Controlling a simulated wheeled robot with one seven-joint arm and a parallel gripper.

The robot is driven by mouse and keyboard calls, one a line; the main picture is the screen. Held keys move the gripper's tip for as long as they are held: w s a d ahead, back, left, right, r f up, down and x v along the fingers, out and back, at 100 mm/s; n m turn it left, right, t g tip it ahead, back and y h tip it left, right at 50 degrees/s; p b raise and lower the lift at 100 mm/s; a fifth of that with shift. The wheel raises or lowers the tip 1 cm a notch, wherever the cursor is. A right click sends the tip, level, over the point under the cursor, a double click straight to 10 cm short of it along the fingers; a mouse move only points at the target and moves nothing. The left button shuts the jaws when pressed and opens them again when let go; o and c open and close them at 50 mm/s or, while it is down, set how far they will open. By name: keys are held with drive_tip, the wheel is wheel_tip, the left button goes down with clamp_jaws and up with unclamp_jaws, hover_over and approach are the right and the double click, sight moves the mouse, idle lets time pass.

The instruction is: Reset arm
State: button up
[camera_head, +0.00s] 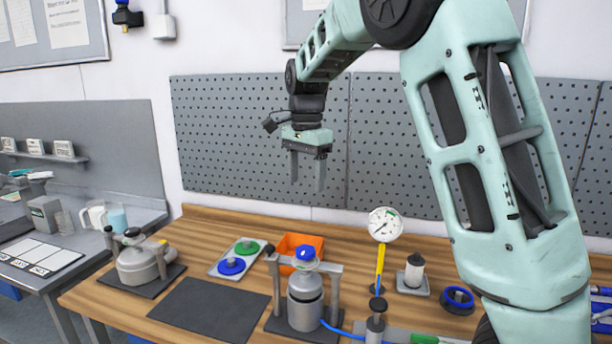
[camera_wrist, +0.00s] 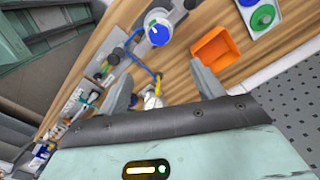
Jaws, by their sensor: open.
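My gripper (camera_head: 307,172) is raised above the wooden bench, in front of the pegboard, with its fingers pointing down. Its two fingers are apart, with nothing between them. In the wrist view my gripper (camera_wrist: 165,85) also shows open and empty over the bench. My arm reaches in from the right side of the head view and hides part of the bench's right end.
The wooden bench (camera_head: 150,240) holds a grey drum with a blue cap (camera_head: 305,300) in a stand, another drum unit (camera_head: 137,262), an orange bin (camera_head: 298,243), a tray with green and blue discs (camera_head: 236,258), a dark mat (camera_head: 210,309) and a gauge (camera_head: 385,224).

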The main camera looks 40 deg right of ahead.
idle(0.3)
drive_tip(key=s+a+f+n+b, duration=0.1)
drive_tip(key=s+a+f+n, duration=0.25)
drive_tip(key=a, duration=0.25)
drive_tip(key=s+a+f+n+y+b, duration=0.1)
drive_tip(key=s+a+f+n, duration=0.25)
drive_tip(key=a, duration=0.35)
drive_tip(key=s+a+f+n+b, duration=0.1)
drive_tip(key=s+a+f+n, duration=0.25)
drive_tip(key=a, duration=0.25)
drive_tip(key=s+a+f+n+b, duration=0.1)
drive_tip(key=s+a+f+n, duration=0.2)
drive_tip(key=s+n, duration=0.4)
drive_tip(key=s+a+f+n+b, duration=0.2)
drive_tip(key=s+a+f+n, duration=0.2)
drive_tip(key=s+n, duration=0.3)
drive_tip(key=s+f, duration=0.1)
drive_tip(key=s, duration=0.4)
drive_tip(key=shift+s+f, duration=0.15)
drive_tip(key=shift+s, duration=0.25)
drive_tip(key=shift+a, duration=0.1)
